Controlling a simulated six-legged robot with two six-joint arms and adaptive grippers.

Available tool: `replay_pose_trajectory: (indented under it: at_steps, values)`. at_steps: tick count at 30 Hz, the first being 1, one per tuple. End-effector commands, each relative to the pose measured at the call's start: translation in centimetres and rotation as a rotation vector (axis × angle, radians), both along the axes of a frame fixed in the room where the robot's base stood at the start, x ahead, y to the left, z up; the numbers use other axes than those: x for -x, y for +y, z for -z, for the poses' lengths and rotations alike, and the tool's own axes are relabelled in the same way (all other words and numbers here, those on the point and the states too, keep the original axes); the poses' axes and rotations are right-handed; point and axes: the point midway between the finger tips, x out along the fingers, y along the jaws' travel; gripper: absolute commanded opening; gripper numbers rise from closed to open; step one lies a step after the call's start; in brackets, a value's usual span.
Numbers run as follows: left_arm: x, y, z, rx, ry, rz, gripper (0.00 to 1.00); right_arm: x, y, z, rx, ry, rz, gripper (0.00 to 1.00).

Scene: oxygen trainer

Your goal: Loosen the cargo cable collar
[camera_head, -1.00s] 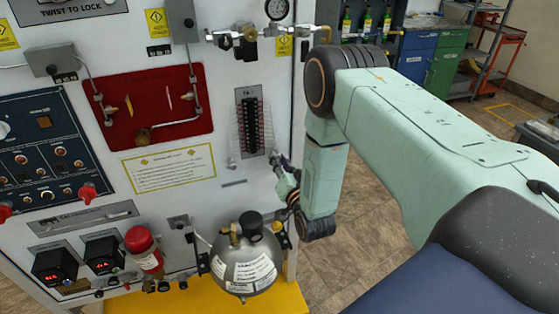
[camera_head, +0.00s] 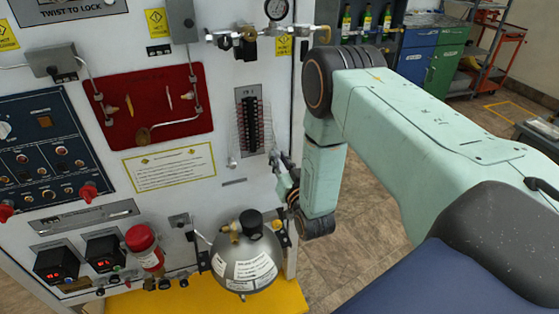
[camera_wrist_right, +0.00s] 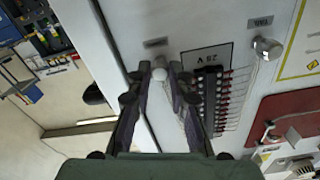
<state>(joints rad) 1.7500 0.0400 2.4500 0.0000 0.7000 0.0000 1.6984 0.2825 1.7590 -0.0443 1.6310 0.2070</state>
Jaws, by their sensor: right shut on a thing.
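My right gripper (camera_head: 277,158) is at the right edge of the white panel, beside the black strip plate. In the right wrist view, its two dark fingers (camera_wrist_right: 160,76) are closed around a small pale round fitting (camera_wrist_right: 158,74) at the panel face. The fingers hide most of this fitting, and I cannot tell for certain that it is the cargo cable collar. The strip plate (camera_head: 240,98) carries a black strip with thin reddish leads; it also shows in the right wrist view (camera_wrist_right: 188,58). My left gripper is not in view.
A silver knob (camera_wrist_right: 266,48) stands out from the panel near the gripper. A round metal tank (camera_head: 247,272) sits on a yellow base (camera_head: 190,302) below. A red plate (camera_head: 120,100) with tubing is on the left. Open floor lies right of the panel.

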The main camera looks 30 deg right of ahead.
Motion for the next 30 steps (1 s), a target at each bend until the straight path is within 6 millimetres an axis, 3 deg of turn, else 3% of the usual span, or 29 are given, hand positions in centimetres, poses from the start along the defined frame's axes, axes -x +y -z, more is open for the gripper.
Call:
replay_pose_trajectory:
  at_steps: [2,3,10,20,30]
  values:
    - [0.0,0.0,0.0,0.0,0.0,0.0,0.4,-0.3,-0.2,-0.6,0.004,-0.019,0.006,0.0]
    - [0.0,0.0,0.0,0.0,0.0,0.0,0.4,-0.3,-0.2,-0.7,0.004,-0.019,0.006,0.23]
    - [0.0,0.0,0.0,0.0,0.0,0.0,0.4,-0.2,-0.1,-0.4,0.001,-0.011,0.003,0.43]
    - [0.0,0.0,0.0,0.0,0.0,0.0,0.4,0.2,0.0,-0.2,0.0,-0.005,0.0,0.43]
    - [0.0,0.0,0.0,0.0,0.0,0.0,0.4,5.1,1.2,-0.1,-0.001,-0.002,0.0,0.43]
